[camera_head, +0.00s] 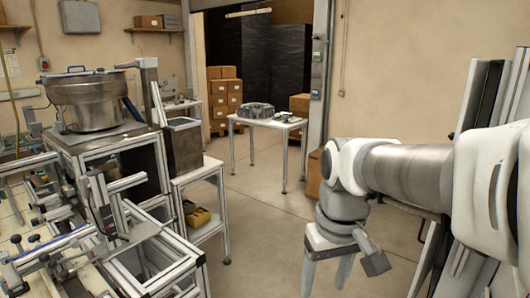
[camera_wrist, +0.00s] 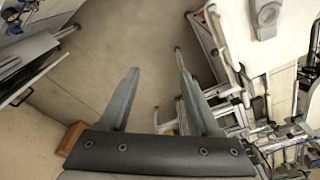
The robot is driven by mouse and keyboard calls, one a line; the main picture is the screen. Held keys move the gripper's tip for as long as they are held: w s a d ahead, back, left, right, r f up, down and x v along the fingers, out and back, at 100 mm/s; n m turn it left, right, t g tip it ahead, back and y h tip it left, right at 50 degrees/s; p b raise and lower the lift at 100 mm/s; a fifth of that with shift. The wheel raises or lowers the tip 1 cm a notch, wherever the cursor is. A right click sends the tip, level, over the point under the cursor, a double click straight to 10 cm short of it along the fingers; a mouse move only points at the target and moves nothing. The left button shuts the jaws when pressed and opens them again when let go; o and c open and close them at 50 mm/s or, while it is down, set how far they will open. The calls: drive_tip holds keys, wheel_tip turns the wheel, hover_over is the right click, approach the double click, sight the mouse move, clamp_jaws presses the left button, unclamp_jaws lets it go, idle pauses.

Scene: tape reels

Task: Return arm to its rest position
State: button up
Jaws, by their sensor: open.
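My gripper (camera_head: 325,276) hangs pointing down at the end of my arm, right of centre in the head view. Its two grey fingers are apart. My arm (camera_head: 410,170) reaches in from the right edge, roughly level, with the wrist bent down. No object touches the fingers.
A white table (camera_head: 265,121) at the back carries a grey rounded object (camera_head: 256,110), too small to identify. A machine frame with a metal bowl (camera_head: 88,101) fills the left. A cardboard box (camera_head: 314,174) stands behind my wrist. The middle floor (camera_head: 265,225) is clear.

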drive_tip(key=s+d+m+t, duration=0.2)
drive_tip(key=s+d+t, duration=0.2)
drive_tip(key=s, duration=0.4)
drive_tip(key=shift+s+m+b, duration=0.25)
drive_tip(key=shift+m+b, duration=0.05)
drive_tip(key=shift+m, duration=0.1)
drive_tip(key=shift+c, duration=1.1)
drive_tip(key=shift+a, duration=0.2)
